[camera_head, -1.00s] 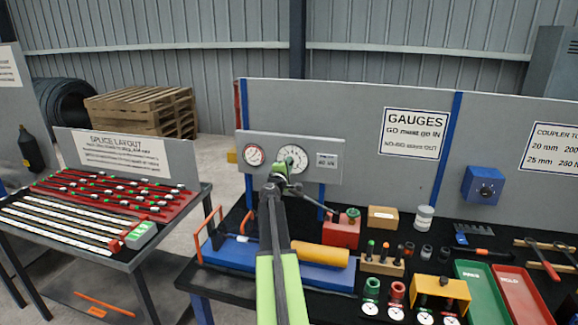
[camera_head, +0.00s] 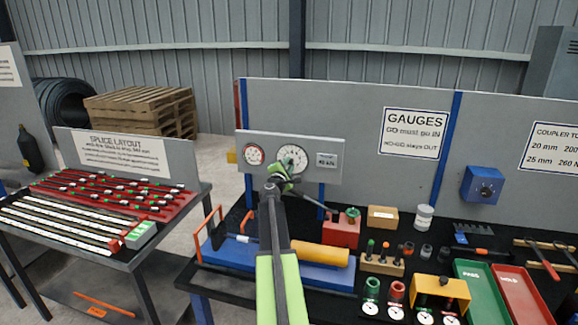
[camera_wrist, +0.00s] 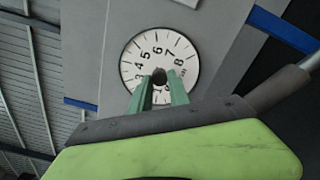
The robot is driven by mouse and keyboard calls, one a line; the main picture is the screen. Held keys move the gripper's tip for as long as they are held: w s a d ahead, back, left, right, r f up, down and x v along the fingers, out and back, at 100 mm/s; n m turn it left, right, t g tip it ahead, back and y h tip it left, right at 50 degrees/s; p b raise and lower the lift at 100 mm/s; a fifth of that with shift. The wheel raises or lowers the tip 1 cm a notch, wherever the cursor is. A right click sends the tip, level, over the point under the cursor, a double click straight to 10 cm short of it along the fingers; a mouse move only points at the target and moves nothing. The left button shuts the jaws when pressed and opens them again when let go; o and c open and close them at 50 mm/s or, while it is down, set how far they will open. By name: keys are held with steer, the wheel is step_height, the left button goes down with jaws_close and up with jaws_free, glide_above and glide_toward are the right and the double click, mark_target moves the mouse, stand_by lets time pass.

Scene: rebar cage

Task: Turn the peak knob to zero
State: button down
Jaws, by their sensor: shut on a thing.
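The peak knob (camera_wrist: 159,75) is a small dark knob at the middle of a white round dial (camera_wrist: 183,57) with black numbers, seen in the wrist view. In the head view the dial (camera_head: 299,153) is the larger of two on a grey panel, partly hidden by my gripper (camera_head: 287,172). My gripper also shows in the wrist view (camera_wrist: 160,84), its two green fingers shut on the knob, one on each side. The lower part of the dial and any pointer near it are hidden by the fingers.
Below the panel are a blue base with an orange cylinder (camera_head: 321,255) and a red block (camera_head: 342,233). Several tools and trays crowd the right bench.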

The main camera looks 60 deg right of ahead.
steer(key=c, duration=1.2)
jaws_free()
steer(key=shift+c, duration=0.2)
steer(key=v, duration=1.7)
steer(key=shift+a, duration=0.2)
